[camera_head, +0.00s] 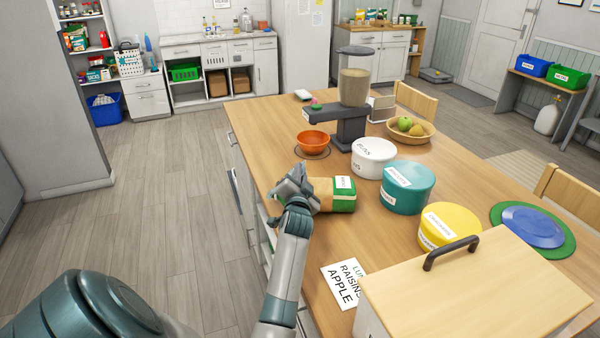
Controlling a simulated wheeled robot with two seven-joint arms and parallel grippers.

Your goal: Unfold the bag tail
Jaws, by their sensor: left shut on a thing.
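A small green and tan bag (343,197) with a white label lies on the wooden table near its left edge. Its green end points right and its tan part points left. My left gripper (308,189) is at the bag's left end, shut on the tan part. The fingertips and the gripped end of the bag are mostly hidden by the gripper body, so I cannot tell how the tail is folded. My right gripper is out of view.
White (374,157), teal (407,186) and yellow (449,226) round tubs stand right of the bag. An orange bowl (313,141) sits behind it by a dispenser (352,100). A lidded wooden box (470,290) and a printed card (343,283) are in front.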

